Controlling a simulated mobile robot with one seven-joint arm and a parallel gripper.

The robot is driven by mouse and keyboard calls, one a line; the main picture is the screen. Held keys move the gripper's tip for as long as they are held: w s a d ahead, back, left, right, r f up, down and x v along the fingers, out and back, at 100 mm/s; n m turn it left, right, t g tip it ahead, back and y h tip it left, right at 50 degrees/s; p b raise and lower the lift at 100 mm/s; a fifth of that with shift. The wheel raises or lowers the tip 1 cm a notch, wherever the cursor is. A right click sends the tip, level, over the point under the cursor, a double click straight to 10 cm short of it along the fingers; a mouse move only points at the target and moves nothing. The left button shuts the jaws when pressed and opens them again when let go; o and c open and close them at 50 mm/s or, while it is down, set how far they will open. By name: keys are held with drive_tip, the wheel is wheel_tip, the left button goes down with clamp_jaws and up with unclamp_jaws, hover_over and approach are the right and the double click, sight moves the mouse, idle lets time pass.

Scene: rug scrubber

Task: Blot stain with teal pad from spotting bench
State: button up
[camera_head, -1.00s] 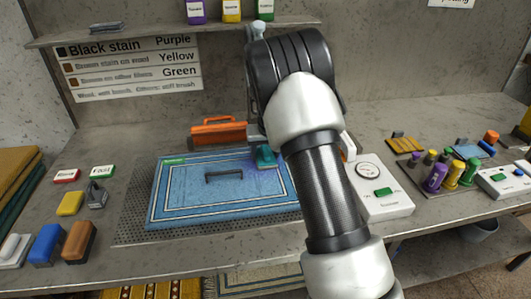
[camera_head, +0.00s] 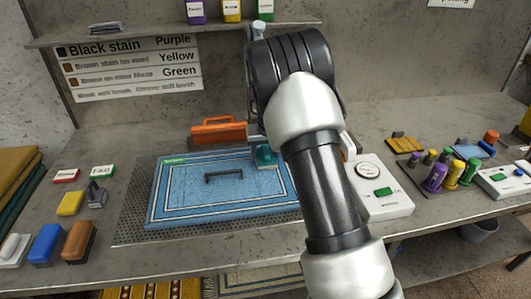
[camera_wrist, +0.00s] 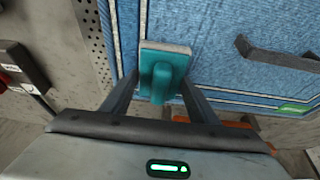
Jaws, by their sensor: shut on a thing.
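The teal pad (camera_wrist: 165,62) has a pale base and an upright teal grip. It is in my gripper (camera_wrist: 160,88), whose two fingers close on the grip. In the head view the teal pad (camera_head: 265,155) is at the far right part of the blue rug (camera_head: 180,205), near its back edge. The pad's pale base looks at or just above the rug; I cannot tell if it touches. No stain shows clearly on the rug now; any mark under the pad is hidden. My arm covers the rug's right side.
A dark bar-shaped handle (camera_head: 223,177) is on the rug. An orange case (camera_head: 218,132) stands behind it. A white device with a dial (camera_head: 380,190) is to the right, near my arm. Brushes (camera_head: 47,243) and small items lie at left. Coloured bottles (camera_head: 437,176) stand at right.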

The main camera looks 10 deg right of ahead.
drive_tip(key=shift+s+f, duration=0.25)
drive_tip(key=shift+w+r+p, duration=0.15)
drive_tip(key=shift+r+p, duration=0.85)
drive_tip(key=shift+r, duration=0.85)
drive_tip(key=shift+w+r+p, duration=0.1)
drive_tip(key=shift+r+p, duration=0.9)
drive_tip(key=shift+r, duration=0.85)
drive_tip(key=shift+a, duration=0.1)
